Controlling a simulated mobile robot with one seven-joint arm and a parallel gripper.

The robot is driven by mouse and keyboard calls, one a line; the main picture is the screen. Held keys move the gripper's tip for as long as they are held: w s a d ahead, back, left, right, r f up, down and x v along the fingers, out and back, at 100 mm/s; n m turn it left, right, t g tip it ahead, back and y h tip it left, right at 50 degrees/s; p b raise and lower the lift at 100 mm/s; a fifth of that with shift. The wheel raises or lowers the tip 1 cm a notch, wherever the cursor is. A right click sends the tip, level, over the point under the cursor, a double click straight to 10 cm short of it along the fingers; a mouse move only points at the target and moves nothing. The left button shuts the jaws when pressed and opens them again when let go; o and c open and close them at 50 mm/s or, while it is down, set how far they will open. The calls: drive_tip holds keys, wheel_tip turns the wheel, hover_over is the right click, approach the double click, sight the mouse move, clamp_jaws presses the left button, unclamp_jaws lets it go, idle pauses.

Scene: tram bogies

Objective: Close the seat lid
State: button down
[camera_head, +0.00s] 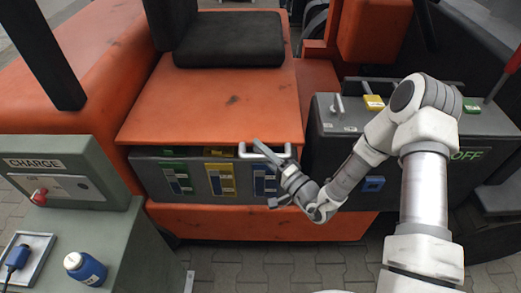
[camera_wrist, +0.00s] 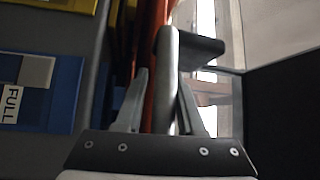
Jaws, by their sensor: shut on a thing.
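The seat lid (camera_head: 215,95) is an orange panel with a black seat cushion (camera_head: 228,38) on it. It lies over a grey battery compartment (camera_head: 150,172), with a narrow gap under its front edge where coloured tops show. A pale U-shaped handle (camera_head: 243,150) sticks out at the lid's front right. My gripper (camera_head: 270,156) is shut on this handle. In the wrist view the handle bar (camera_wrist: 166,75) runs between my two fingers (camera_wrist: 160,105), beside a strip of the orange lid edge (camera_wrist: 152,55). The fingers partly hide the handle.
Green, yellow and blue battery labels (camera_head: 221,178) show on the compartment front. A grey box with levers (camera_head: 335,120) stands right of the lid, close to my arm.

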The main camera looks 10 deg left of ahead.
idle(0.3)
drive_tip(key=c, duration=0.7)
unclamp_jaws()
drive_tip(key=shift+f, duration=0.15)
drive_tip(key=v, duration=1.7)
drive_tip(key=shift+s+d+f+b, duration=0.1)
drive_tip(key=shift+s+b, duration=0.15)
drive_tip(key=shift+b, duration=0.1)
